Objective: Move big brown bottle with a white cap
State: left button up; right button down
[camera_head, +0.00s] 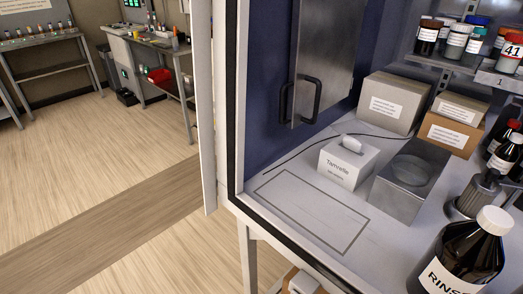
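A big dark brown bottle (463,257) with a white cap (495,220) stands at the lower right of the cabinet floor. Its label reads "RINS…" and its lower part is cut off by the picture edge. Smaller dark bottles stand behind it at the right edge, one with a red cap (514,125) and one with a white cap (517,138). Neither of my grippers shows in this view.
A marked rectangle (312,212) on the cabinet floor is empty. Behind it stand a tissue box (345,168), a grey metal box (404,185) and cardboard boxes (393,105). A grey fitting (474,194) stands close behind the big bottle. A shelf (468,69) with jars hangs above.

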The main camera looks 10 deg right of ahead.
aim_at(465, 256)
jog(key=l+z, duration=0.1)
jog(key=z, duration=1.65)
